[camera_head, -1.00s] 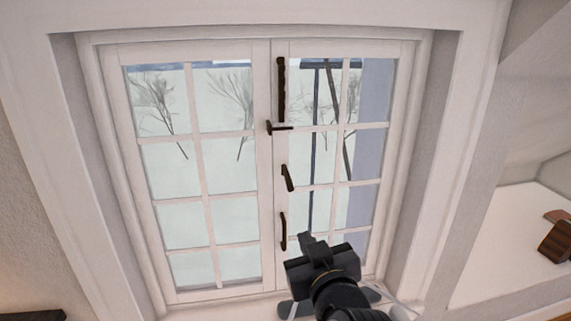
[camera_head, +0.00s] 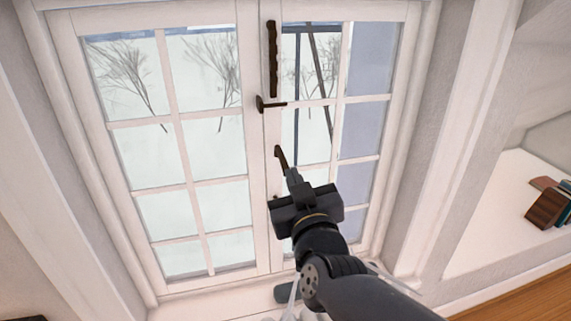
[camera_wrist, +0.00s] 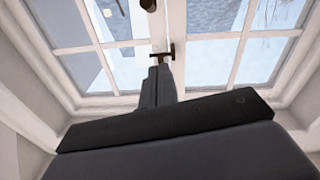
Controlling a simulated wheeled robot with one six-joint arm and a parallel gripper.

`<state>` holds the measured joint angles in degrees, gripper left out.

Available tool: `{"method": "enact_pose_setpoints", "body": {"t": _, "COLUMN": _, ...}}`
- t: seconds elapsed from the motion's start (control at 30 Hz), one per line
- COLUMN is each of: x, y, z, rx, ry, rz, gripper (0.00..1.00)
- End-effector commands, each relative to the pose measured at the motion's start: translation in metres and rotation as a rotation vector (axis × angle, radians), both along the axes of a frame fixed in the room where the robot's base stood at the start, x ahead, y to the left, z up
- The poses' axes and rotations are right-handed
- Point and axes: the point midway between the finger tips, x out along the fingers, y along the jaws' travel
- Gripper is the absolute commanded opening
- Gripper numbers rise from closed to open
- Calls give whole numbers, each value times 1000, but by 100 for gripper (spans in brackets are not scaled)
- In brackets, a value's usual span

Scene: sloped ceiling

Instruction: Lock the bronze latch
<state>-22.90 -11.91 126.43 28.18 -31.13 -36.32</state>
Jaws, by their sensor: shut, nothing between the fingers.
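A white double window carries several dark bronze pieces of hardware along its centre seam. In the head view there is a long upright handle (camera_head: 272,60) at the top, a sideways latch (camera_head: 268,104) across the seam below it, and a small tilted lever (camera_head: 281,157) lower down. My gripper (camera_head: 292,176) is shut and empty, its tips just below the lever; whether they touch cannot be told. In the wrist view my gripper (camera_wrist: 160,72) points at the seam, with a dark bronze piece (camera_wrist: 162,57) right at its tips. Which piece this is cannot be told.
The window frame (camera_head: 255,150) spans the view, with glass panes on both sides. A sill lies below, partly hidden by my arm. A white shelf (camera_head: 500,215) with books (camera_head: 548,205) stands at the right.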

Motion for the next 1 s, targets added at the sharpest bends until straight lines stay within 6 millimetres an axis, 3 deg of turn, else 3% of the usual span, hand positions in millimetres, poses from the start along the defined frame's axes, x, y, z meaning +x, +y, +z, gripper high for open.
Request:
{"method": "enact_pose_setpoints", "body": {"t": 0.63, "x": 94, "y": 14, "z": 6, "rx": 0, "ry": 3, "rz": -1, "gripper": 0}}
{"method": "enact_pose_setpoints", "body": {"t": 0.77, "x": 98, "y": 11, "z": -16, "rx": -1, "ry": 6, "rz": -1, "gripper": 0}}
{"method": "enact_pose_setpoints", "body": {"t": 1.0, "x": 103, "y": 8, "z": -31, "rx": 0, "ry": 2, "rz": 0, "gripper": 0}}
